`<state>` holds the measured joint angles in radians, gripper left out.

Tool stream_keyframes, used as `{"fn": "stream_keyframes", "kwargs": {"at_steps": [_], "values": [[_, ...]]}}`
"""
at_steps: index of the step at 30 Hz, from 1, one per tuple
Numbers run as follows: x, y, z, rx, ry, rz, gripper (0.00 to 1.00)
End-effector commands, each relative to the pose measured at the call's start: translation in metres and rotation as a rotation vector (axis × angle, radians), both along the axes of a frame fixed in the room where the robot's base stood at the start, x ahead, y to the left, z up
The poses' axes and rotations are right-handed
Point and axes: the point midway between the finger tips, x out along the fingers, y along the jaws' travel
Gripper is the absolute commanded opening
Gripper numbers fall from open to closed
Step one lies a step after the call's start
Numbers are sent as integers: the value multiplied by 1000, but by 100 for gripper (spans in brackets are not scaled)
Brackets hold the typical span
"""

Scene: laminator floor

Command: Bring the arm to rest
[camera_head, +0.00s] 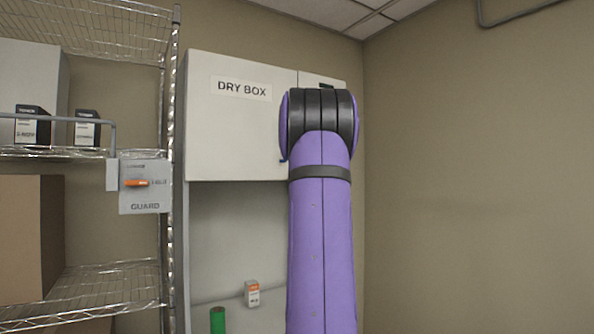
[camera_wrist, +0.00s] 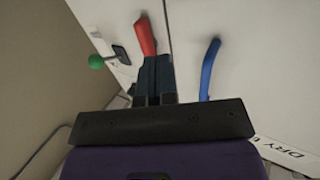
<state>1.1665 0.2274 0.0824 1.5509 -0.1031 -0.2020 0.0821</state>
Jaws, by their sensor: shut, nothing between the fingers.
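My purple arm stands raised in the head view, in front of the right part of the white dry box cabinet (camera_head: 235,135). My gripper is hidden there behind the arm. In the wrist view my gripper (camera_wrist: 155,62) is shut and empty, with its dark fingers together and pointing at the white cabinet doors (camera_wrist: 190,25). A red handle (camera_wrist: 145,34) shows just beyond the fingertips. Whether the fingers touch it, I cannot tell. A blue handle (camera_wrist: 210,68) is to the right of the fingers, apart from them.
A green knob (camera_wrist: 96,61) sticks out left of the fingers. At left stands a wire shelf (camera_head: 95,290) with toner boxes (camera_head: 32,125), a brown carton (camera_head: 25,240) and a guard switch box (camera_head: 144,186). A small box (camera_head: 252,293) and green cylinder (camera_head: 217,320) stand below the cabinet.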

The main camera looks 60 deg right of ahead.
Motion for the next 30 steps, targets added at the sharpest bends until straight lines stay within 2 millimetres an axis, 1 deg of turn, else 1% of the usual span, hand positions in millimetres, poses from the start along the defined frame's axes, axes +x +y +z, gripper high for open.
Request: {"fn": "stream_keyframes", "kwargs": {"at_steps": [1,3,9,13,21,23,26,29,30], "values": [[-9,4,1,0,0,-3,0],[-18,9,1,-1,0,-4,0],[-36,21,1,-1,0,-2,0],[-42,25,0,0,1,-2,0],[-44,26,0,0,-1,0,0],[-43,28,0,2,1,1,0],[-32,41,-1,15,12,17,0],[-9,75,-5,50,41,56,0],[2,94,-6,69,57,77,0]]}}
